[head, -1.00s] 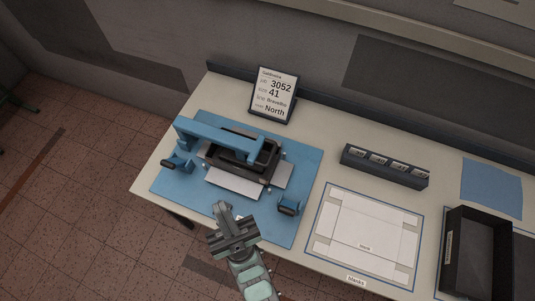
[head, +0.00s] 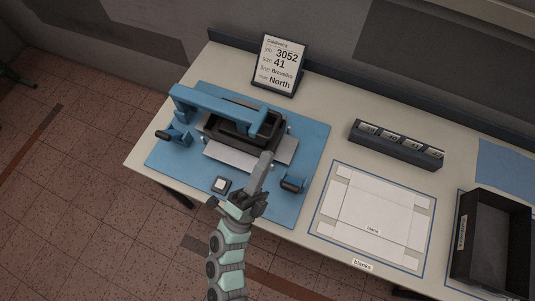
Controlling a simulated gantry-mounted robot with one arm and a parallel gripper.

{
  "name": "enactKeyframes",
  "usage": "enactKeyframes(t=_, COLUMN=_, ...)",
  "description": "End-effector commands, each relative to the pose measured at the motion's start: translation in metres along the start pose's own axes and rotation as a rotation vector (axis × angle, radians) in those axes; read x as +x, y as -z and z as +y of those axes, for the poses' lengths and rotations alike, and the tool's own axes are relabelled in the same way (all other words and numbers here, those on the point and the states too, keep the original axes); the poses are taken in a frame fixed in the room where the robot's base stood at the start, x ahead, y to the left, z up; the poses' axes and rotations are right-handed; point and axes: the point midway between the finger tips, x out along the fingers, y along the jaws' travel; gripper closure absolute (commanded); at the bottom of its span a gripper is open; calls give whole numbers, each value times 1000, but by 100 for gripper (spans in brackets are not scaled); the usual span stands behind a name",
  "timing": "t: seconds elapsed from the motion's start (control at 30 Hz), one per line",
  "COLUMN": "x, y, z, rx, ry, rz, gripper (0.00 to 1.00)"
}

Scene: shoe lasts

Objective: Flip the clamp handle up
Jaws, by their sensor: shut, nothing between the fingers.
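The blue fixture (head: 215,108) stands on a blue base plate (head: 205,88), with a raised blue arm over a dark block (head: 240,125). A small blue clamp with a dark handle (head: 165,135) is at the left of the plate, the handle sticking out low to the left. A second small blue piece with a dark handle or pad (head: 292,184) is at the front right. I cannot tell which one is the task's clamp. My gripper (head: 265,160) is shut and empty, its fingers over the front of the fixture, left of the right-hand piece.
A sign (head: 279,64) stands behind. A labelled rack (head: 396,145), a blanks sheet (head: 377,215) and a black tray (head: 493,240) lie to the right.

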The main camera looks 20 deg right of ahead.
Motion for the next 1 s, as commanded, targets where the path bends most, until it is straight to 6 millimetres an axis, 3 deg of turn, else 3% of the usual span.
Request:
enactKeyframes(t=0.03, x=-21, y=-6, z=42, rx=111, ry=-113, rz=16, gripper=100)
enactKeyframes(t=0.1, x=-41, y=-15, z=83, rx=279, ry=-265, rz=41, gripper=100)
enactKeyframes(t=0.2, x=-74, y=-32, z=133, rx=518, ry=-458, rz=93, gripper=100)
enactKeyframes(t=0.33, x=-112, y=-54, z=175, rx=787, ry=-643, rz=181, gripper=100)
enactKeyframes(t=0.57, x=-145, y=-76, z=201, rx=1048, ry=-793, rz=289, gripper=100)
enactKeyframes(t=1.0, x=-146, y=-79, z=202, rx=1077, ry=-807, rz=301, gripper=100)
